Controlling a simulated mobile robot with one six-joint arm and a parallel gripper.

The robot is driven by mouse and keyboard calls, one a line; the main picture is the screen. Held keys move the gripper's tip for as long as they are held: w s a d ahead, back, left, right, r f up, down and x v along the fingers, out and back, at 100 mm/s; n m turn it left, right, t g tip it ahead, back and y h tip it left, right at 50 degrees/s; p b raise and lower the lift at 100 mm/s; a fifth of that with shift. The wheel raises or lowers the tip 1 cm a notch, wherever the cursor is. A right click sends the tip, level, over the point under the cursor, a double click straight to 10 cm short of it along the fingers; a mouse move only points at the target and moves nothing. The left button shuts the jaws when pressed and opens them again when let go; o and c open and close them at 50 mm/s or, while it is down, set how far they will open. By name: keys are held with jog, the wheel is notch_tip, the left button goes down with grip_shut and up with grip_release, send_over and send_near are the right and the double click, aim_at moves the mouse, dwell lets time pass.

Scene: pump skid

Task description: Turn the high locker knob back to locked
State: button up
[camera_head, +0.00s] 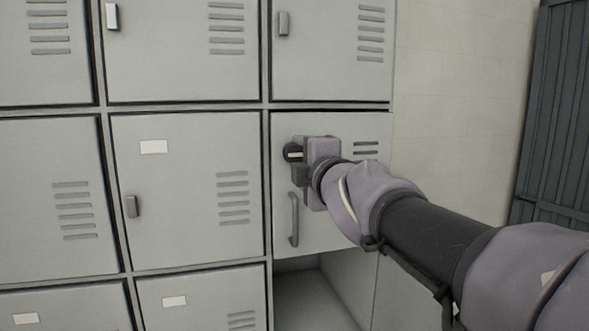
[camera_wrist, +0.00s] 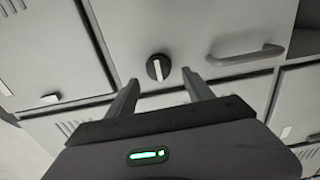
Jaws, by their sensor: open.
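The locker knob (camera_wrist: 158,68) is a round black disc with a pale grip bar, on a grey locker door (camera_wrist: 215,30). In the wrist view it lies just beyond and between my fingertips. My gripper (camera_wrist: 158,82) is open, with one finger on each side of the knob and no visible contact. In the head view the knob (camera_head: 293,153) shows at the left of my gripper (camera_head: 300,160), partly hidden by it. The bar looks roughly horizontal in the head view. A bar handle (camera_head: 293,220) is below the knob on the same door.
Grey lockers with small latches (camera_head: 131,206) and vent slots surround this door. An open, empty compartment (camera_head: 315,298) lies below it. A pale wall (camera_head: 465,90) and a dark ribbed panel (camera_head: 555,110) stand at the right.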

jog(key=p+v, duration=0.3)
jog(key=v, duration=1.1)
jog(key=shift+p, duration=0.3)
jog(key=shift+w, duration=0.1)
jog(key=s+d+f+m+g+h+b, duration=0.1)
jog(key=s+d+f+m+g+h, duration=0.2)
jog(key=f+m, duration=0.4)
jog(key=s+d+f+m+g+h, duration=0.1)
jog(key=s+d+f+m+h, duration=0.1)
jog(key=d+f+m, duration=0.3)
jog(key=s+a+f+m+g+y, duration=0.1)
jog(key=s+a+f+m+g, duration=0.2)
jog(key=s+f+m, duration=0.3)
jog(key=s+a+f+m+g+y, duration=0.2)
jog(key=s+f+m, duration=0.5)
jog(key=f, duration=0.5)
jog(key=s+a+g, duration=0.1)
jog(key=s+g, duration=0.1)
jog(key=shift+s+g+b, duration=0.15)
jog(key=shift+g+b, duration=0.25)
jog(key=shift+a, duration=0.1)
